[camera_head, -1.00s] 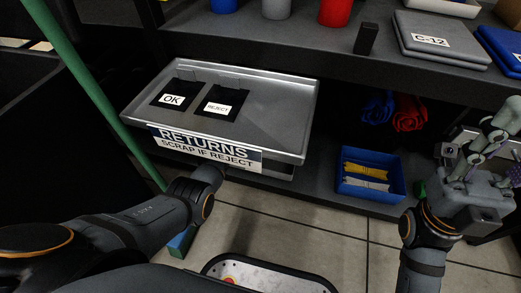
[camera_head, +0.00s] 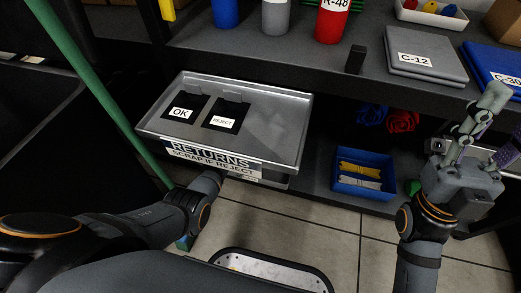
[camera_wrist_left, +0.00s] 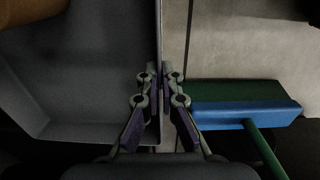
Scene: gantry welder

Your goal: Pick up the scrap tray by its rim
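A grey tray (camera_wrist_left: 80,75) with a raised side wall fills the left of the left wrist view. My left gripper (camera_wrist_left: 162,80) has one finger on each side of that wall's rim, the fingers close together on it. In the head view, my left arm reaches under the front of a metal tray (camera_head: 270,130) labelled "RETURNS, SCRAP IF REJECT", and the gripper is hidden there. I cannot tell whether both views show the same tray. My right gripper (camera_head: 490,125) is raised at the right with its fingers spread and empty.
Black OK (camera_head: 182,112) and REJECT (camera_head: 224,118) holders sit in the labelled tray. A blue bin (camera_head: 361,186) stands on the lower shelf to its right. A green pole (camera_head: 90,90) leans at left. A blue-green broom head (camera_wrist_left: 245,108) lies right of the left gripper.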

